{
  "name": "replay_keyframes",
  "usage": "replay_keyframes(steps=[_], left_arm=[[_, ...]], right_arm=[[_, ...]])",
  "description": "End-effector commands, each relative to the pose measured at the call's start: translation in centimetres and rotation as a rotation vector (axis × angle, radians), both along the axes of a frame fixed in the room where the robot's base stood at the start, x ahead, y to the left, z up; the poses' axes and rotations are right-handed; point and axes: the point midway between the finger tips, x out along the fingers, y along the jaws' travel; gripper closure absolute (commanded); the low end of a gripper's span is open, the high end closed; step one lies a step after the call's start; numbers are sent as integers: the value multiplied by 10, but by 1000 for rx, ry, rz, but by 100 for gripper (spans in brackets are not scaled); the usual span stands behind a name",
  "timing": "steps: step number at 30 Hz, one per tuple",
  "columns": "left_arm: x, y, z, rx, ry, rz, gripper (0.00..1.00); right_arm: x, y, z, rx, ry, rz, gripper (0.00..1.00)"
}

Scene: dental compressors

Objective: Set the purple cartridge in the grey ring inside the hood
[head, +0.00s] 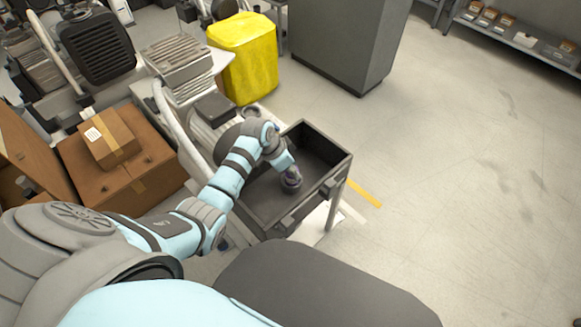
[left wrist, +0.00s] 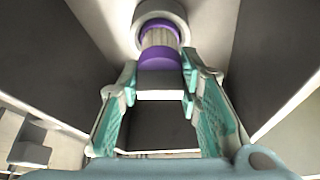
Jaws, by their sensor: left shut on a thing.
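The purple cartridge (left wrist: 159,57) has purple bands, a pale ribbed middle and a grey block at its near end. My left gripper (left wrist: 160,82) has its teal fingers shut on that grey block. The pale grey ring (left wrist: 178,13) is at the top of the left wrist view, around or just behind the cartridge's far purple band; I cannot tell how deep the cartridge sits. In the head view, my left gripper (head: 284,161) reaches down into the dark open-topped hood (head: 262,205), with the ring and cartridge small and purplish-grey (head: 291,181) below it. My right gripper is not in view.
The hood's walls (head: 322,183) rise around my left gripper. Cardboard boxes (head: 125,170) and a compressor (head: 100,48) stand at left. A yellow bin (head: 245,62) and a grey cabinet (head: 335,40) stand behind. The floor at right is clear.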

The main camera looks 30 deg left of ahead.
Motion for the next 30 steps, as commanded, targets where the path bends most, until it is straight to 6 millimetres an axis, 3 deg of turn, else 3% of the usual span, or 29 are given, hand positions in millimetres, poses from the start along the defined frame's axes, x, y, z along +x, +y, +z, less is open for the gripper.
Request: replay_keyframes(steps=[4, 30], left_arm=[[0, 0, 2, 0, 1, 0, 97], [0, 0, -11, 0, 0, 0, 97]], right_arm=[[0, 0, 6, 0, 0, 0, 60], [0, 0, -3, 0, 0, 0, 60]])
